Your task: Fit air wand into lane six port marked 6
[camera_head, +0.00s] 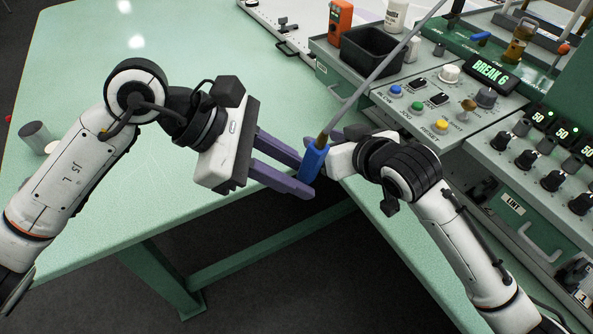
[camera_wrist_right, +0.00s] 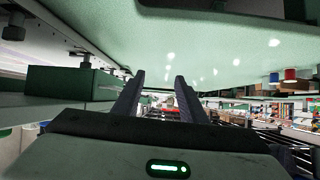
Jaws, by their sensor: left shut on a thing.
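The air wand has a blue handle (camera_head: 315,162) and a long thin grey tube that rises up and right across the console in the head view. My left gripper (camera_head: 305,176) is shut on the blue handle, near its fingertips. My right gripper (camera_wrist_right: 160,79) shows in its wrist view with its two dark fingers apart and nothing between them. In the head view it lies just behind and right of the wand handle, its fingers mostly hidden. A green display (camera_head: 490,68) reads BREAK 6. I cannot make out a port marked 6.
A green table (camera_head: 110,215) spreads at left. The console (camera_head: 440,100) at right carries coloured buttons and knobs. A black bin (camera_head: 371,52), an orange device (camera_head: 340,20) and a white bottle (camera_head: 396,14) stand at its back. A grey cylinder (camera_head: 36,135) is at far left.

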